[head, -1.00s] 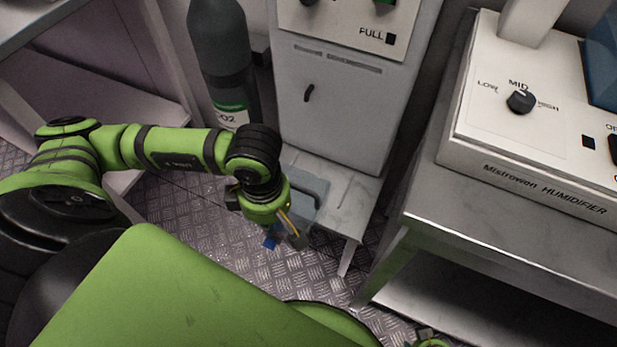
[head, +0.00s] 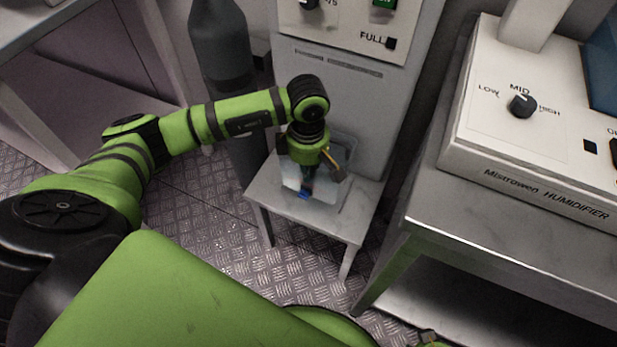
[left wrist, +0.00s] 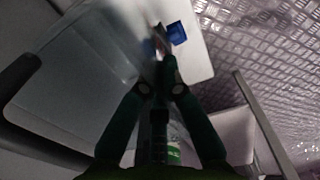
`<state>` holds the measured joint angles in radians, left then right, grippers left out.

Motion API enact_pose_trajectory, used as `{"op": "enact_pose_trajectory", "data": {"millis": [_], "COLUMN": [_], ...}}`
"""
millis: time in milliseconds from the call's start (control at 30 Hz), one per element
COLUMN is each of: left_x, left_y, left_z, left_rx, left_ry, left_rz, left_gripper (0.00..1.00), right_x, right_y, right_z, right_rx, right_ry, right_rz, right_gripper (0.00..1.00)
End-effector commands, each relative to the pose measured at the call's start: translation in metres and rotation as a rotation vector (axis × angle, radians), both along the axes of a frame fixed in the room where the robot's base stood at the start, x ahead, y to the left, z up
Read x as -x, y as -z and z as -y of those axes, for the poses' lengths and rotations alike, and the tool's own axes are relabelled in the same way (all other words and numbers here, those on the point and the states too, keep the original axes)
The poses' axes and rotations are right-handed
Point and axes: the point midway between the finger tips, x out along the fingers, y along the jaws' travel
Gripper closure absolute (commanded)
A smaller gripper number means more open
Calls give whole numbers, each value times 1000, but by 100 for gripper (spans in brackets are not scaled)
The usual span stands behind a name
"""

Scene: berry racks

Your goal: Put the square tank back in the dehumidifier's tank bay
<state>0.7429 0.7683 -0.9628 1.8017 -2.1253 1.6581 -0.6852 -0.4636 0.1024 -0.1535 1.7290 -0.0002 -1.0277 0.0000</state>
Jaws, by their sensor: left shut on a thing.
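The square tank (head: 322,190) is a translucent grey box with a small blue piece on it. It is in front of the dehumidifier (head: 392,125), over the white stool at its foot. My left gripper (head: 306,186) is shut on the tank, and my wrist hides much of it. In the left wrist view the tank (left wrist: 75,75) fills the left side and the fingertips (left wrist: 158,45) meet near the blue piece. The tank bay is hidden behind my arm and the tank. I cannot tell whether the tank touches the stool. My right gripper is not in view.
The white stool (head: 345,222) stands against the dehumidifier. A dark gas cylinder (head: 220,50) is close on its left. A metal table (head: 450,215) with a humidifier (head: 530,185) is on the right. The patterned metal floor (head: 210,230) is open at front left.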

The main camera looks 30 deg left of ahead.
Motion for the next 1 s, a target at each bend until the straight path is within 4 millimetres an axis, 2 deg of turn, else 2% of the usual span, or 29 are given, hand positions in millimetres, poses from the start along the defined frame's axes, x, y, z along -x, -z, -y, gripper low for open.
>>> {"op": "enact_pose_trajectory", "data": {"millis": [100,267,700,733,767,1000], "left_x": [1,-2,-4,-3,-3,-3], "left_y": [14,36,40,40,39,39], "left_z": [0,1,0,0,0,0], "left_rx": [0,1,0,-1,-1,-1], "left_ry": [1,-1,1,1,1,1], "left_rz": [-2,-1,2,0,0,0], "left_gripper": [100,100,100,81,69,69], "right_x": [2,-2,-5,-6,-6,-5], "right_y": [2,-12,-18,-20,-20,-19], "right_z": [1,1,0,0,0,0], "right_rx": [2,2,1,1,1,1], "right_ry": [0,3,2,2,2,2], "right_rz": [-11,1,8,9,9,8], "right_gripper": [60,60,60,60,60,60]}}
